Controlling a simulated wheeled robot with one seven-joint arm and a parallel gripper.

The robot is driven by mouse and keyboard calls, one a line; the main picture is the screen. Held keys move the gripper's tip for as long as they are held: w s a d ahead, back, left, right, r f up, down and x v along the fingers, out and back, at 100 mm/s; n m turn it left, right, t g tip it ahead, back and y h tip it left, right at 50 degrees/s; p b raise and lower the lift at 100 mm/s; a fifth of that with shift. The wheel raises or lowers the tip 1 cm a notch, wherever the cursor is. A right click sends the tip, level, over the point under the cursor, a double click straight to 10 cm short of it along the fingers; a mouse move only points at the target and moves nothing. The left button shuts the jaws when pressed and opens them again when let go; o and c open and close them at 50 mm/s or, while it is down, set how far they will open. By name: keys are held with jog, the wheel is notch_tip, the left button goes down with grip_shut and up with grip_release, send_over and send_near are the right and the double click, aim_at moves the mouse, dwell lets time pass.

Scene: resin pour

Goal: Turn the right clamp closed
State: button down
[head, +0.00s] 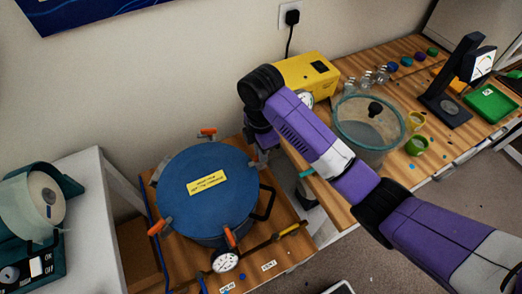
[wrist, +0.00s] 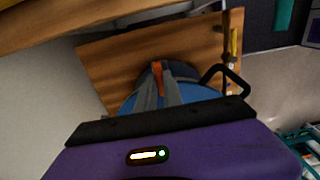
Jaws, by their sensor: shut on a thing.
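The pressure pot has a round blue lid (head: 207,192) with a yellow label; it stands on a low wooden board. Orange clamp handles show at the lid's back (head: 207,132), left (head: 157,226) and front (head: 230,237). The right clamp is hidden behind my arm in the head view. In the wrist view an orange clamp handle (wrist: 158,76) stands between the grey fingers of my gripper (wrist: 157,88), which is shut on it at the lid's edge. How far the clamp is turned cannot be told.
A black looped handle (head: 266,203) sticks out at the pot's right. A pressure gauge (head: 226,261) and a yellow-handled valve (head: 289,229) are in front. A yellow pump (head: 308,75) and a clear tub (head: 369,130) stand on the bench behind my arm.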

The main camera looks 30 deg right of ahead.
jog(key=c, duration=1.5)
grip_release()
jog(key=shift+r, duration=0.5)
notch_tip(320, 180, up, 7)
jog(key=p, duration=0.3)
jog(key=shift+f, duration=0.1)
